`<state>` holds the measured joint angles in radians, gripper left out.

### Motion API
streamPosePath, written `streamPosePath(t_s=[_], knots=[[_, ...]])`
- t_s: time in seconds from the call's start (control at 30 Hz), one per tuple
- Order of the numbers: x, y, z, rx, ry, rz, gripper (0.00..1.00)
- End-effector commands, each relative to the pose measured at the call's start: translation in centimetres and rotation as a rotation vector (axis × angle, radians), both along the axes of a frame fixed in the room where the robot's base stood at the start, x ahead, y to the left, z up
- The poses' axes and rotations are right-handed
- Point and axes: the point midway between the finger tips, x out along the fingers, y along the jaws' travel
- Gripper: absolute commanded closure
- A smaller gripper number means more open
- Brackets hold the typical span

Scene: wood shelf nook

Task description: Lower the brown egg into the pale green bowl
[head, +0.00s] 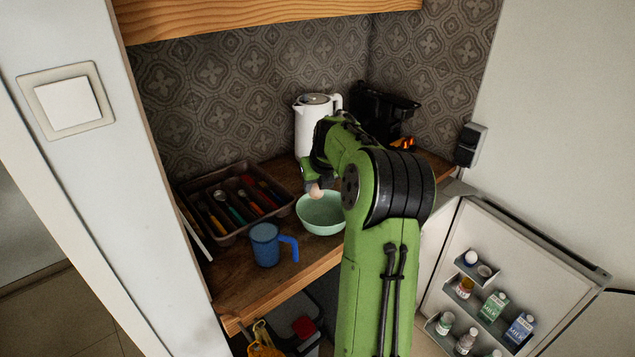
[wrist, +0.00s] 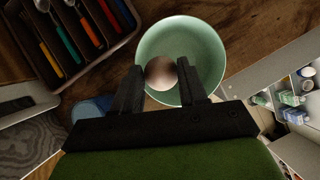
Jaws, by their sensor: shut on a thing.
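The pale green bowl (head: 322,216) stands on the wooden shelf, right of the blue mug. The brown egg (head: 317,193) is at the tip of my gripper (head: 313,188), near the bowl's far left rim in the head view. In the wrist view the egg (wrist: 161,73) sits between the two dark fingers of my gripper (wrist: 160,85), which is shut on it. Behind it the bowl (wrist: 207,50) shows, and the egg overlaps the bowl's inside. The bowl looks empty. The height of the egg above the bowl's bottom is hard to tell.
A blue mug (head: 265,245) stands left of the bowl. A dark cutlery tray (head: 228,238) lies behind it at the left. A white kettle (head: 306,130) and a black machine (head: 385,108) stand at the back. An open fridge door (head: 560,262) is at the right.

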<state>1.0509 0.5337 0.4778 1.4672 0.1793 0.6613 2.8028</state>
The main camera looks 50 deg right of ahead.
Motion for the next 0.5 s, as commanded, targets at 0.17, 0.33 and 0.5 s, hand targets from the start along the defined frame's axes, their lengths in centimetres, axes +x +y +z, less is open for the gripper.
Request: streamPosePath(t_s=[0.17,0.33,0.5], knots=[[-0.03,-0.01,-0.06,0.000,0.000,0.000,0.88],[-0.03,0.00,-0.10,0.000,0.000,0.000,0.88],[-0.04,0.00,-0.91,0.000,0.000,0.000,0.88]])
